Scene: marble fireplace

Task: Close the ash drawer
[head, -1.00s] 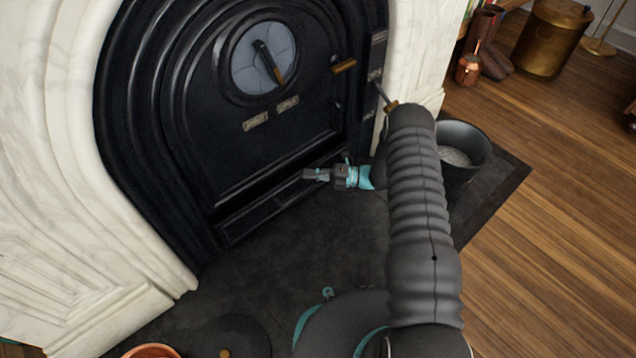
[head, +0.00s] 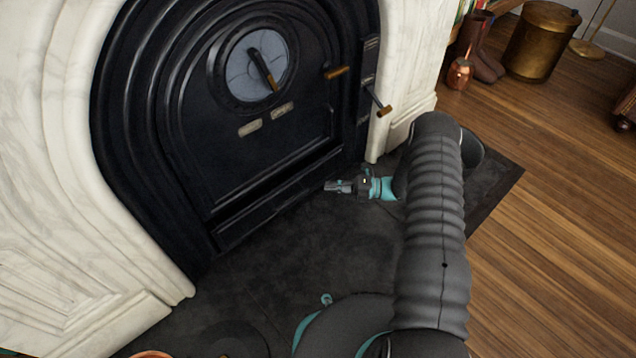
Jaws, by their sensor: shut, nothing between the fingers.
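The ash drawer (head: 262,212) is the long, low black panel along the bottom of the black stove front (head: 235,165). Its face looks about flush with the frame around it, though a small gap would be hard to see from this angle. My gripper (head: 327,186) is low over the dark hearth, near the right end of the drawer. Its fingers are shut, empty and point left. It appears a little in front of the drawer face, apart from it.
The dark hearth slab (head: 290,255) is clear before the drawer. White marble (head: 60,180) flanks the stove. A wooden-ended lever (head: 384,111) sticks out at the right. A copper jug (head: 460,74) and brass bin (head: 540,42) stand farther back.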

